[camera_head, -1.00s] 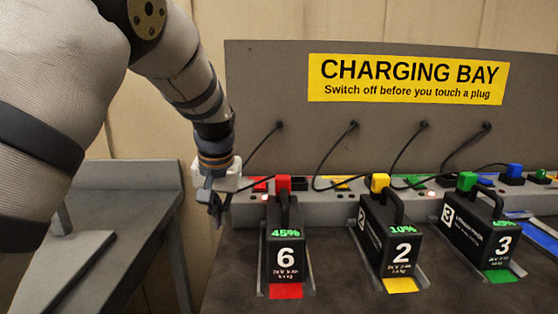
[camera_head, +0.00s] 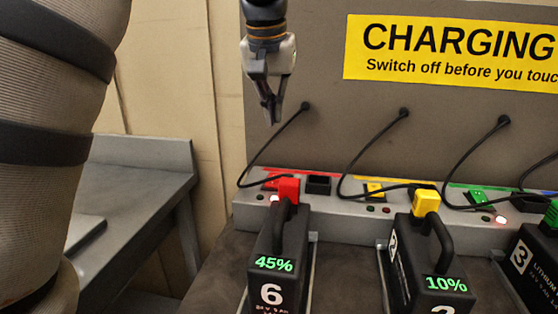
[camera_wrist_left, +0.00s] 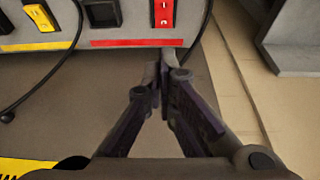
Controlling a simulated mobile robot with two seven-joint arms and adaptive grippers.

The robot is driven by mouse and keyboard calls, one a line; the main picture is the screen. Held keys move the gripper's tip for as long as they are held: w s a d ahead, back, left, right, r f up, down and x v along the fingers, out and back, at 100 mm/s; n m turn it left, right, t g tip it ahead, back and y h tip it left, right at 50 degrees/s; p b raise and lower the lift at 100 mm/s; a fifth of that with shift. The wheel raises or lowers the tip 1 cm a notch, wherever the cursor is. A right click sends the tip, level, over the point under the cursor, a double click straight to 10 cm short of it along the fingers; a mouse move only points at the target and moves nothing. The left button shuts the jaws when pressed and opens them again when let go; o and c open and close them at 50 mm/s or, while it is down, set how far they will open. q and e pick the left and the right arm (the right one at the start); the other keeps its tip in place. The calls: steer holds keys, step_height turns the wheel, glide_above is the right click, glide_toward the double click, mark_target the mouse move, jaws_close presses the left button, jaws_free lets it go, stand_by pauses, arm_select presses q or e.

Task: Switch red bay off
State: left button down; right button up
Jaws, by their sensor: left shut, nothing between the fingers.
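The red bay's switch (camera_head: 272,183) sits on the grey charging ledge (camera_head: 345,208), partly behind the red plug (camera_head: 289,188). In the left wrist view the red switch (camera_wrist_left: 164,13) shows at the top edge, beyond my fingertips. A small light (camera_head: 274,198) on the ledge front below it glows. The red plug is on the black battery 6 (camera_head: 271,265), whose display reads 45%. My left gripper (camera_head: 273,112) is shut and empty, pointing down in front of the back panel, above the red bay and apart from the switch. My right gripper is not in view.
A black socket (camera_head: 318,184) lies right of the red switch. A black cable (camera_head: 262,155) arcs from the panel to the red bay. The yellow bay's switch (camera_head: 374,189) and battery 2 (camera_head: 432,270) stand to the right. A grey side table (camera_head: 130,205) is at left.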

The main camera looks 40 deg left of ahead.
mark_target(278, 175)
arm_select(q)
steer(key=x, duration=1.3)
steer(key=shift+s+d+f+b, duration=0.2)
steer(key=shift+s+d+b, duration=0.1)
steer(key=shift+b, duration=0.1)
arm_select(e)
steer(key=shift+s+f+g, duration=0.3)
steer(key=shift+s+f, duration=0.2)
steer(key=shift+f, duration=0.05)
